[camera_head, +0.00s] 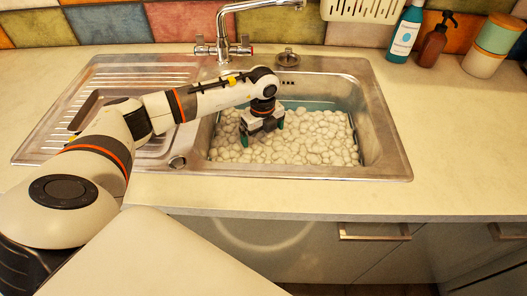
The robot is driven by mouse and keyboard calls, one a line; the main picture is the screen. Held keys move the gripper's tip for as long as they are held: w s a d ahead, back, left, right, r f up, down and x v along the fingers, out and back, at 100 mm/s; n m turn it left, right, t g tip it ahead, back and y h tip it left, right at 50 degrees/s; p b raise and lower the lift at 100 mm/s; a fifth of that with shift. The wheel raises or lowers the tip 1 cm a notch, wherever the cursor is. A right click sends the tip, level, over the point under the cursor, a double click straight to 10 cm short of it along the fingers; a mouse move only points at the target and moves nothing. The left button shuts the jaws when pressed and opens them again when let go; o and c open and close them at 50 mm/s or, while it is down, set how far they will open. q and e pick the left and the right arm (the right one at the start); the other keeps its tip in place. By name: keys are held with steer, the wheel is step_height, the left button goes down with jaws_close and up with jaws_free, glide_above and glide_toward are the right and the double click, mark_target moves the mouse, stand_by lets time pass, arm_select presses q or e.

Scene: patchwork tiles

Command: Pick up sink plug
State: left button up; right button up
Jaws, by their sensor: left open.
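My left gripper (262,134) reaches down into the sink basin, just above or in the white foam (310,140). Its two dark green-tipped fingers are apart, with nothing seen between them. The foam covers the basin floor, so anything under it is hidden. No sink plug can be made out in the foam. A small round metal piece (288,58) sits on the sink's back rim, right of the tap; I cannot tell whether it is the plug. My right gripper is not in view.
The steel sink (396,165) has a ribbed drainer on the left, under my arm. The tap (224,48) stands behind it. A blue bottle (405,35), a brown pump bottle (435,45) and stacked pots (484,63) stand at the back right. The right worktop is clear.

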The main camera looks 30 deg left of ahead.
mark_target(263, 145)
arm_select(q)
step_height(263, 145, down, 4)
steer(key=shift+d+f, duration=0.1)
steer(key=c, duration=1.1)
